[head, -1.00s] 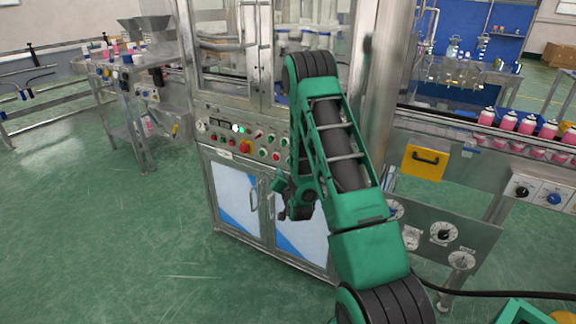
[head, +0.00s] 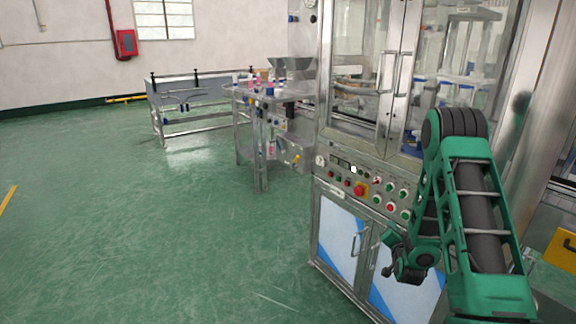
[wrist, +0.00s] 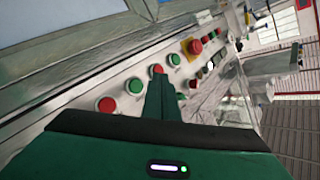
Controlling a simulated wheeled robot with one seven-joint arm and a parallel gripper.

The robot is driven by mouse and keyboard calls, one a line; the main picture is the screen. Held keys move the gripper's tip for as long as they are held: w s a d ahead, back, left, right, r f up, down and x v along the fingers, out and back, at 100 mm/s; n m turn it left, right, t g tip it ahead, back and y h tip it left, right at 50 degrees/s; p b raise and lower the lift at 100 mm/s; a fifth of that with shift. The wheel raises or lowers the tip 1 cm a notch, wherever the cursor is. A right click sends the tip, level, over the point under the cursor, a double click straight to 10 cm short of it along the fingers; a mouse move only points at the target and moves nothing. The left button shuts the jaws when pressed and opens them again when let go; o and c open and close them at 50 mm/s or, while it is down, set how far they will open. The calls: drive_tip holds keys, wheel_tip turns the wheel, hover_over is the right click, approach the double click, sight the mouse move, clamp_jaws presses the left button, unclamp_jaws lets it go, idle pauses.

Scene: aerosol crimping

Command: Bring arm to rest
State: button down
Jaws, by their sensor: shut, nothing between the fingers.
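My green arm stands folded at the right of the head view, in front of the crimping machine (head: 345,250). My gripper (head: 387,271) hangs low by the machine's cabinet doors and points left. It is small there, and its fingers are shut with nothing in them. In the wrist view my gripper (wrist: 160,88) shows as a dark green finger shape in front of the button panel (wrist: 128,88). Whether it touches the panel cannot be told from this view.
The button panel (head: 372,192) with a red emergency stop is close to my arm. A steel table (head: 245,95) with bottles stands beyond the machine. A low steel conveyor frame (head: 190,108) is behind it. The green floor (head: 130,220) at the left is clear.

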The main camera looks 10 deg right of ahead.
drive_tip(key=s+a+r+n+g+y, duration=0.2)
drive_tip(key=s+r+n+g, duration=0.2)
drive_tip(key=s+r+g, duration=0.5)
drive_tip(key=s+a+r+g+y, duration=0.1)
drive_tip(key=s+a+r+g, duration=0.1)
drive_tip(key=s, duration=1)
drive_tip(key=s+a+r+g+y, duration=0.1)
drive_tip(key=s+a+r, duration=0.3)
drive_tip(key=s, duration=0.8)
drive_tip(key=s+a+r+n+g+y, duration=0.1)
drive_tip(key=s+a+r+g+y, duration=0.1)
drive_tip(key=s, duration=1)
drive_tip(key=shift+s+a+r+g, duration=0.4)
drive_tip(key=shift+a+r+g, duration=0.3)
drive_tip(key=shift+a, duration=0.35)
drive_tip(key=shift+w+f, duration=0.2)
drive_tip(key=shift+w, duration=0.45)
